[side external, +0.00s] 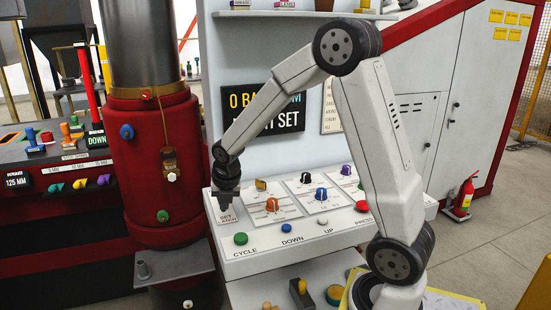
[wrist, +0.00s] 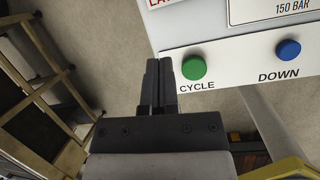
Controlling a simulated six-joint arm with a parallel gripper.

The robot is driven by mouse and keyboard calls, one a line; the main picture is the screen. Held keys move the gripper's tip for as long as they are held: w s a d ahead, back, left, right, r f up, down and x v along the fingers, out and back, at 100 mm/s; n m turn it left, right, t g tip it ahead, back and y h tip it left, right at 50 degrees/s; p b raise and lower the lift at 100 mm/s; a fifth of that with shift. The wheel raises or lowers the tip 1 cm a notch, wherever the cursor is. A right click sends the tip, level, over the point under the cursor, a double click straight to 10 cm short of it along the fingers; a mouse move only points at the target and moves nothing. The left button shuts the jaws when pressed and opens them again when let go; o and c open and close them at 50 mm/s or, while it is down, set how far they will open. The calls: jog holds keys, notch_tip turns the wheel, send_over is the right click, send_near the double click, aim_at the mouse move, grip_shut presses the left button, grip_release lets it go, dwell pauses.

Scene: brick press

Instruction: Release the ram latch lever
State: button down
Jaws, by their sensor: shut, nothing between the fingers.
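My gripper (side external: 227,204) is shut and empty, pointing down at the left end of the white control panel (side external: 290,238), by a small red-lettered label plate (side external: 227,217). In the wrist view, its closed fingers (wrist: 158,68) are just left of the green CYCLE button (wrist: 194,68), with floor beyond them. I cannot tell whether they touch the panel. No part is clearly marked as the ram latch lever. The red press cylinder (side external: 150,195) has a brass band, and a brown piece (side external: 169,158) with a pale knob hangs on its front.
The panel carries blue DOWN (side external: 286,229), pale UP (side external: 323,221) and red (side external: 361,206) buttons, with several coloured knobs behind. A grey ledge (side external: 175,267) juts out below the cylinder. A console with coloured levers (side external: 80,184) stands at far left.

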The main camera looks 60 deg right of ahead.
jog(key=x, duration=0.4)
jog(key=shift+f, duration=0.15)
jog(key=shift+w+d+r, duration=0.5)
jog(key=shift+d, duration=0.25)
jog(key=shift+w+d+r, duration=0.4)
jog(key=shift+d+r, duration=0.25)
jog(key=shift+d, duration=0.05)
jog(key=shift+w+d+r, duration=0.2)
jog(key=shift+w+r, duration=0.05)
jog(key=shift+r, duration=0.2)
jog(key=shift+w+d+r, duration=0.5)
jog(key=shift+r, duration=0.15)
jog(key=w+d+r, duration=0.4)
jog(key=w+d, duration=0.2)
jog(key=shift+d, duration=0.15)
